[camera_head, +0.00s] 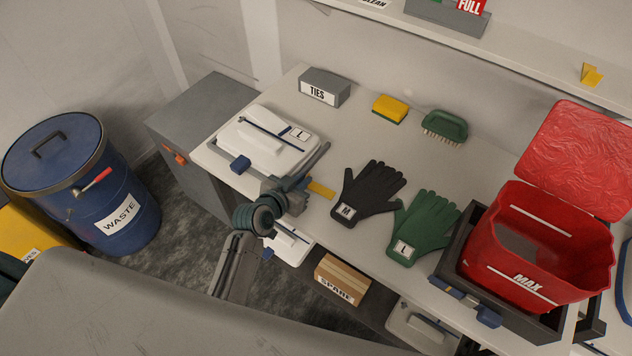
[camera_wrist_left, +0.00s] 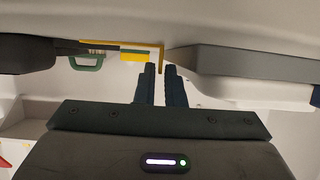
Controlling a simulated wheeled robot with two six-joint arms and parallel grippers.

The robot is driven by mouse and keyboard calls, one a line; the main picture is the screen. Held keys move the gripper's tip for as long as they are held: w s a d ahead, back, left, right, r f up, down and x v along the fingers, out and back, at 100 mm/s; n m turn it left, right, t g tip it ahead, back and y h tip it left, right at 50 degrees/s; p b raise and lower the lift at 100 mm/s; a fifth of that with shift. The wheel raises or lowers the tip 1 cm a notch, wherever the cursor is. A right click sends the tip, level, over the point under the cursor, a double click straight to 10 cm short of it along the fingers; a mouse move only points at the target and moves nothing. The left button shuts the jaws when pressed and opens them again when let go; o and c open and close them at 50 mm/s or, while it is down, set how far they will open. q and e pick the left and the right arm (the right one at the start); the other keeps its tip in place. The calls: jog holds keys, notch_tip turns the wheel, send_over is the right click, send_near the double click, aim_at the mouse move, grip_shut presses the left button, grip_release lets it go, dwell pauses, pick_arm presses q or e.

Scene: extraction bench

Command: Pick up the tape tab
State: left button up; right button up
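The yellow tape tab (camera_head: 321,190) lies near the front edge of the bench, between the white lidded container and the black glove. In the left wrist view, which shows the bench upside down, the tab (camera_wrist_left: 161,57) is L-shaped, with a flat strip and a short upright leg. My left gripper (camera_head: 312,170) is low at the bench edge, right beside the tab. In the wrist view the left gripper's fingers (camera_wrist_left: 161,68) are slightly apart, with the leg's end at the gap between their tips. I cannot tell whether they touch it. My right gripper is not in view.
The white container (camera_head: 262,146) is left of the gripper. A black glove (camera_head: 370,190) and a green glove (camera_head: 424,227) lie to the right, then a red bin (camera_head: 510,285). A yellow sponge (camera_head: 390,109), green brush (camera_head: 445,126) and grey TIES box (camera_head: 325,88) stand behind.

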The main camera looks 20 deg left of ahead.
pick_arm(q)
jog(key=shift+w+d+f, duration=0.2)
jog(key=shift+w+f, duration=0.1)
jog(key=shift+w, duration=0.2)
grip_shut()
jog(key=shift+r, duration=0.1)
